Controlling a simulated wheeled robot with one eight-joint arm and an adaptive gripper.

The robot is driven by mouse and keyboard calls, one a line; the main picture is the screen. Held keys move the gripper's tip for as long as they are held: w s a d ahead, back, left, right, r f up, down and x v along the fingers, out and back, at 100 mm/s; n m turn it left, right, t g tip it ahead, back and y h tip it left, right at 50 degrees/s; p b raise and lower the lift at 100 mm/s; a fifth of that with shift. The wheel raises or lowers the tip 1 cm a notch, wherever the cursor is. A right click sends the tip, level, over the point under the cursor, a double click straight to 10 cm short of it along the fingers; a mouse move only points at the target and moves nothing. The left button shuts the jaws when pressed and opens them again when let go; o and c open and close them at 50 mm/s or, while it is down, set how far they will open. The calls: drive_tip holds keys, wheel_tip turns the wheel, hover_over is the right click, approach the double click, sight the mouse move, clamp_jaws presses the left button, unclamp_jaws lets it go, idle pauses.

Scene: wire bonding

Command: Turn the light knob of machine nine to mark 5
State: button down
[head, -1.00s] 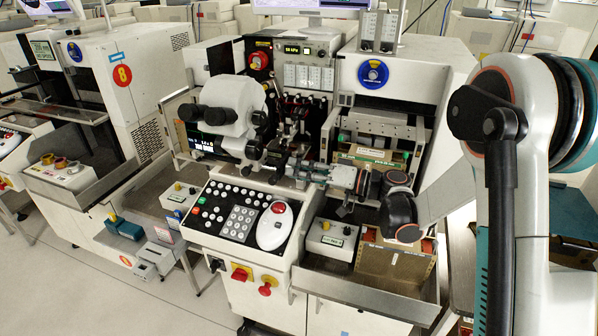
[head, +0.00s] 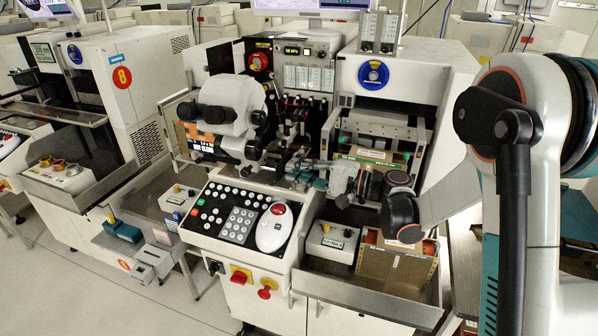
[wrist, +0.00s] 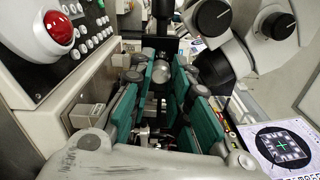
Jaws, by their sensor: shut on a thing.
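Machine nine is the large white machine in the middle of the head view, with a microscope head (head: 225,105), a key panel (head: 235,212) and a red-topped white mouse-like control (head: 272,228). My gripper (head: 305,172) reaches in from the right, just behind the panel and below the microscope. In the wrist view its teal-padded fingers (wrist: 160,82) are closed around a small grey round part, which appears to be the light knob (wrist: 160,72). Its scale marks and pointer cannot be read, so its setting is unclear. In the head view, the gripper hides the knob.
Two black knobs on white housings (wrist: 213,17) stand close to the right of my fingers. Machine eight (head: 122,77) stands to the left. A brown box (head: 395,268) sits below my wrist.

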drive_tip(key=m, duration=0.8)
drive_tip(key=shift+m+b, duration=0.3)
idle(0.3)
drive_tip(key=c, duration=1.5)
unclamp_jaws()
drive_tip(key=shift+o, duration=0.2)
drive_tip(key=shift+d, duration=0.1)
drive_tip(key=v, duration=1.1)
drive_tip(key=shift+s+d, duration=0.15)
drive_tip(key=shift+d, duration=0.25)
